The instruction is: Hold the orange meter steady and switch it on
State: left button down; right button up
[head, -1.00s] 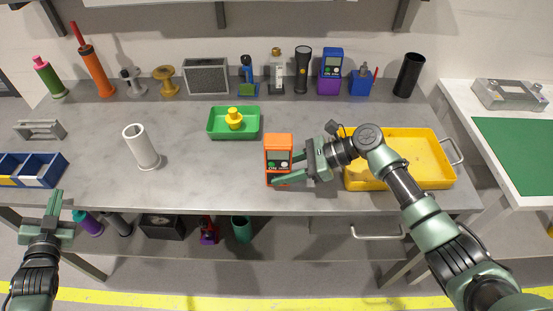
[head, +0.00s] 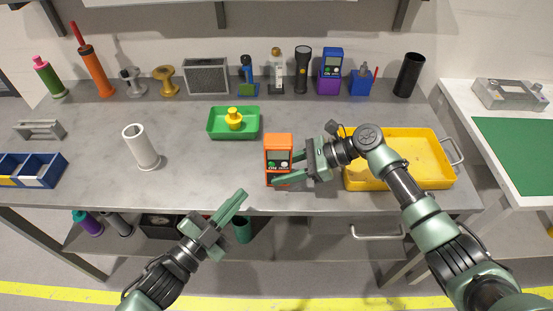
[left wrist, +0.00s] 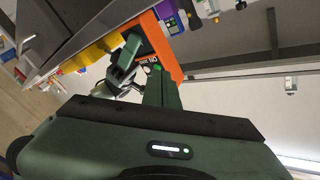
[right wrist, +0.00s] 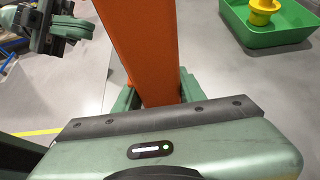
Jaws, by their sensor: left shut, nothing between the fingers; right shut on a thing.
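The orange meter (head: 278,142) stands upright near the front edge of the grey workbench, with a small screen and an ON marking on its front. My right gripper (head: 286,172) is shut on the meter from its right side. The right wrist view shows the orange body (right wrist: 145,50) between the fingers. My left gripper (head: 238,198) is shut and empty, in front of the bench edge, to the lower left of the meter and apart from it. In the left wrist view the meter (left wrist: 160,45) shows beyond the left fingers, partly hidden by them.
A green tray (head: 212,134) with a yellow piece (head: 234,118) stands behind and left of the meter. A yellow tray (head: 430,182) lies to the right, under my right arm. A white tube (head: 142,148) stands at left. A blue and purple meter (head: 330,75) stands at the back.

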pick_arm(q)
jog(key=s+d+r+m+g+h, duration=0.2)
jog(key=s+d+h, duration=0.15)
jog(key=d, duration=0.35)
send_near(282, 163)
jog(key=shift+y, duration=0.45)
jog(key=shift+w+d+r, duration=0.15)
jog(key=shift+w+d, duration=0.2)
jog(key=shift+d, duration=0.3)
jog(key=shift+w+d+r, duration=0.15)
jog(key=shift+w+d, duration=0.2)
jog(key=shift+d, duration=0.25)
jog(key=shift+w+d+r, duration=0.1)
jog(key=shift+w+d, duration=0.25)
jog(key=shift+d, duration=0.3)
jog(key=shift+w, duration=0.45)
jog(key=shift+w, duration=0.2)
jog(key=shift+s, duration=0.65)
jog(key=shift+s, duration=0.1)
